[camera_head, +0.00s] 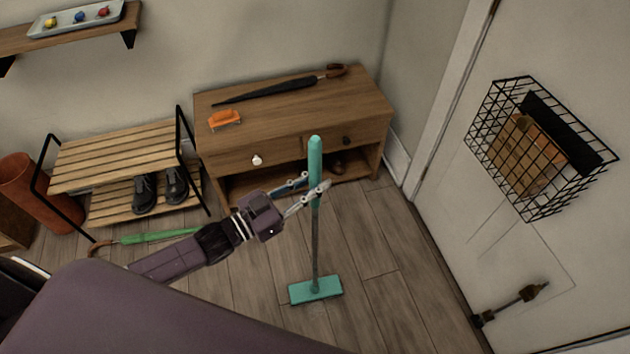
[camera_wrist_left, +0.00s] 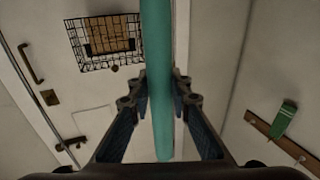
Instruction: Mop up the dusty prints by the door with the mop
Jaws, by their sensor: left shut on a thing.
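The mop has a teal handle grip (camera_head: 315,160), a grey lower shaft and a flat teal head (camera_head: 315,290). It stands nearly upright with its head at the wooden floor. My left gripper (camera_head: 318,190) is shut on the mop's handle, below its top end. In the left wrist view the teal handle (camera_wrist_left: 157,90) runs between the fingers of my left gripper (camera_wrist_left: 160,100). The door (camera_head: 540,240) is at the right. No dusty prints can be made out on the floor. My right gripper is not in view.
A wooden cabinet (camera_head: 240,135) with an umbrella (camera_head: 280,90) and an orange object (camera_head: 225,118) on top stands behind the mop. A slatted shoe rack (camera_head: 120,160) is at left. A wire basket (camera_head: 540,150) sticks out from the door. The floor (camera_head: 385,250) right of the mop is clear.

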